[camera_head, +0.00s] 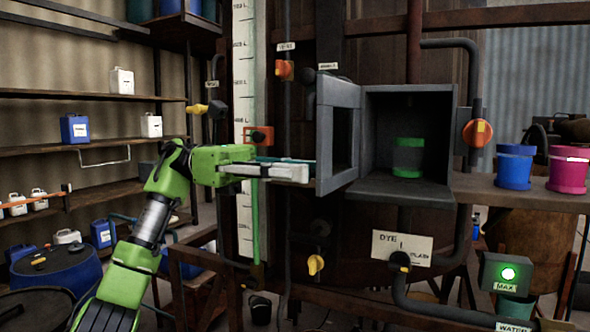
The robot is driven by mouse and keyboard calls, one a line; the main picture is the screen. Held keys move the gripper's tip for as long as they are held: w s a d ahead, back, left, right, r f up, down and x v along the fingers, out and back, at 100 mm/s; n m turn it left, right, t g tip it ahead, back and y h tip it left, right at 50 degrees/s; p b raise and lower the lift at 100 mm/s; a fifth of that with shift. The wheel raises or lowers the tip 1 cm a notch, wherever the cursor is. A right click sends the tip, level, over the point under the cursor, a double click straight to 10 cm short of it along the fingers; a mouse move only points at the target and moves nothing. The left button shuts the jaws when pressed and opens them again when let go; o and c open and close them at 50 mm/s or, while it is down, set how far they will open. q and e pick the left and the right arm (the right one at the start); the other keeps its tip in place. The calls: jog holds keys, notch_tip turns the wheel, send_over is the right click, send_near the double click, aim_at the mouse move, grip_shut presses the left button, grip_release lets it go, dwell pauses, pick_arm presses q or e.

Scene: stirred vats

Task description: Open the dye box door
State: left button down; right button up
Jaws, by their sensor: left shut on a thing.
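The dye box (408,190) is a dark grey box in the middle of the view, and its front is open. Its door (352,95), a grey frame with a window, is swung out to the left of the opening. A green container (408,158) stands inside the box. My left gripper (305,172), on a green arm from the left, reaches the door's outer left side and is shut there. The exact grip spot, probably a handle, is hidden by the fingers. My right gripper is not in view.
A blue pot (515,167) and a pink pot (568,170) stand on the ledge right of the box. Pipes with an orange valve (477,132) run beside it. Shelves with jugs stand left.

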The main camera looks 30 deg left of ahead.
pick_arm(q)
jog(key=shift+d+f, duration=0.1)
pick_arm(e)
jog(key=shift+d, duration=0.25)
pick_arm(q)
jog(key=c, duration=2.2)
grip_release()
jog(key=shift+o, duration=0.3)
jog(key=shift+d, duration=0.1)
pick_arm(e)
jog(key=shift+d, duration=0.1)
pick_arm(q)
jog(key=a, duration=1.2)
jog(key=shift+s, duration=0.3)
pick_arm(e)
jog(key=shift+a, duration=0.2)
